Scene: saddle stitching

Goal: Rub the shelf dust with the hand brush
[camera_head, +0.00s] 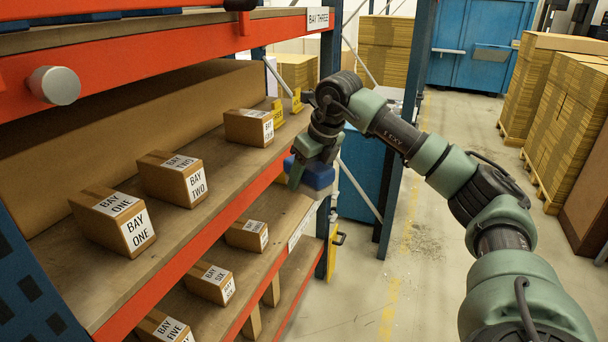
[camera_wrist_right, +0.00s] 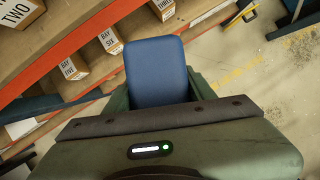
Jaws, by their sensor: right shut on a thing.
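My right gripper (camera_head: 304,163) is shut on the blue hand brush (camera_head: 318,175), just outside the front edge of the shelf (camera_head: 225,165), toward its far end. In the right wrist view the brush's blue back (camera_wrist_right: 155,72) stands out between the two green fingers; its bristles are hidden. The brush appears clear of the shelf, out over the aisle side. I cannot make out a distinct dust patch on the shelf board. My left gripper is not in view.
Boxes labelled BAY ONE (camera_head: 112,222), BAY TWO (camera_head: 172,180) and another (camera_head: 250,127) stand on this shelf. Small yellow signs (camera_head: 297,101) stand at its far end. More boxes sit below. An orange beam (camera_head: 180,265) edges the shelf. The aisle floor (camera_head: 425,290) is open.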

